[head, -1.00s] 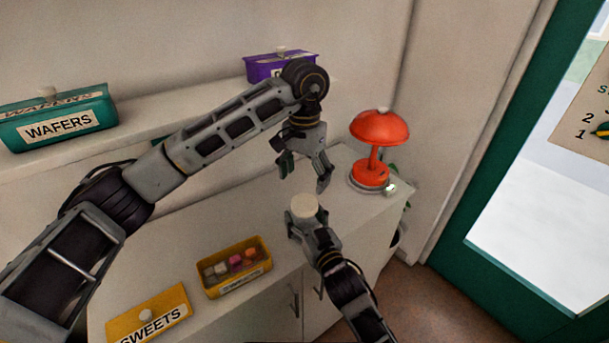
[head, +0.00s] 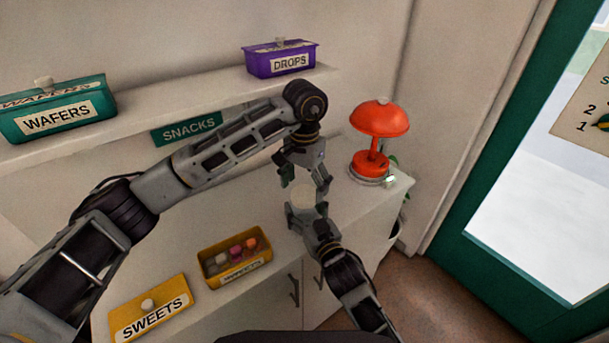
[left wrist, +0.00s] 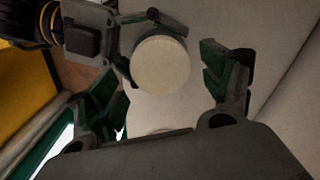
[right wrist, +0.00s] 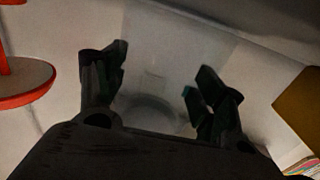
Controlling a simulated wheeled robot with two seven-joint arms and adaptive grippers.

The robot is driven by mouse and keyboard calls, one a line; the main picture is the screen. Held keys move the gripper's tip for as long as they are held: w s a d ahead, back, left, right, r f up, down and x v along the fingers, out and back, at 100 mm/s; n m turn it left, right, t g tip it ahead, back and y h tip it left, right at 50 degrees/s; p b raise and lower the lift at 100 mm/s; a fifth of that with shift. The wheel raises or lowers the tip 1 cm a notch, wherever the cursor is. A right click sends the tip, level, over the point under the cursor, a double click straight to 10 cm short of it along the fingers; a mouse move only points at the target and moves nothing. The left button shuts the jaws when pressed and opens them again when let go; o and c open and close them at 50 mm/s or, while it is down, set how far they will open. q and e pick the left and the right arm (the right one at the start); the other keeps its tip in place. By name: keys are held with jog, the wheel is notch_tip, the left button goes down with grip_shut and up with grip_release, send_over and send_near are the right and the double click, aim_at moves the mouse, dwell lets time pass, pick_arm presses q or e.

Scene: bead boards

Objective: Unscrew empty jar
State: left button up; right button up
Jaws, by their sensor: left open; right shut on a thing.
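The jar is see-through and faint, with a round cream lid (head: 303,196) that shows as a full disc in the left wrist view (left wrist: 160,64). My right gripper (head: 307,213) is shut on the jar, whose clear body (right wrist: 150,108) shows between its fingers in the right wrist view. My left gripper (head: 306,181) is open, pointing down just above the lid. In the left wrist view, the lid lies between its spread fingers, and no contact is visible. Much of the jar's body is hidden by the right gripper in the head view.
A red lamp (head: 377,122) stands on the counter right of the grippers. An open yellow box (head: 235,278) holding several coloured pieces and a SWEETS lid (head: 160,312) lie at the front left. WAFERS (head: 56,115) and DROPS (head: 283,62) boxes sit on the shelf above.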

pick_arm(q)
jog(key=shift+f, duration=1.05)
jog(key=shift+c, duration=0.5)
jog(key=c, duration=1)
jog(key=shift+n, duration=0.3)
